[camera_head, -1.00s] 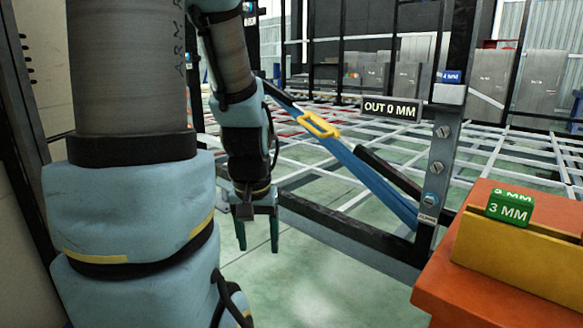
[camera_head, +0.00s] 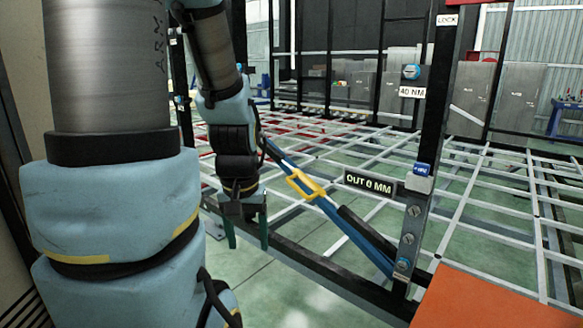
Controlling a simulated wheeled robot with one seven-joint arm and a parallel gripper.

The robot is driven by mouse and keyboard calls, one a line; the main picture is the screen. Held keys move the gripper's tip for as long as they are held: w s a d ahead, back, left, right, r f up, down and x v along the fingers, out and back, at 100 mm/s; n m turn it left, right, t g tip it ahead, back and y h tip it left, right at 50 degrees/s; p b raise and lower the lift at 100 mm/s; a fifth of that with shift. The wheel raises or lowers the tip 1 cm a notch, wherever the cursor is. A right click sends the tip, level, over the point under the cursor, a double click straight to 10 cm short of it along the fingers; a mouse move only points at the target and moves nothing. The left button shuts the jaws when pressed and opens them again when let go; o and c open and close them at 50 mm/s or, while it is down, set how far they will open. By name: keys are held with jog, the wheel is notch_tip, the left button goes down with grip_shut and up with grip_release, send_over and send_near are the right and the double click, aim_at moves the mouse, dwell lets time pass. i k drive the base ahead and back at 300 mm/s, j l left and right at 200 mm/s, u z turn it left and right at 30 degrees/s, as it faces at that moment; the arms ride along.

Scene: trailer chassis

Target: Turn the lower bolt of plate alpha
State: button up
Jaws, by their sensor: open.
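A narrow grey metal plate (camera_head: 409,252) runs down the front face of the black upright post (camera_head: 437,110). I take it for plate alpha, but the small label at its foot is too small to read. An upper bolt (camera_head: 414,211), a middle bolt (camera_head: 408,238) and a lower bolt (camera_head: 402,264) show on it in a column. The lower bolt looks bluish. My gripper (camera_head: 247,230) hangs to the left of the plate, well apart from it, pointing down. Its two dark green fingers are spread, with nothing between them.
A blue bar (camera_head: 345,228) with a yellow buckle-like part (camera_head: 305,185) slants down to the plate's foot. A sign "OUT 0 MM" (camera_head: 370,184) stands left of the post. A black beam (camera_head: 320,268) runs below. An orange surface (camera_head: 480,300) is at lower right.

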aim_at(403, 264)
jog(key=k+j+z, duration=0.1)
jog(key=z, duration=0.25)
jog(key=k+z, duration=0.25)
jog(key=z, duration=0.15)
jog(key=i+z, duration=0.2)
jog(key=i, duration=0.15)
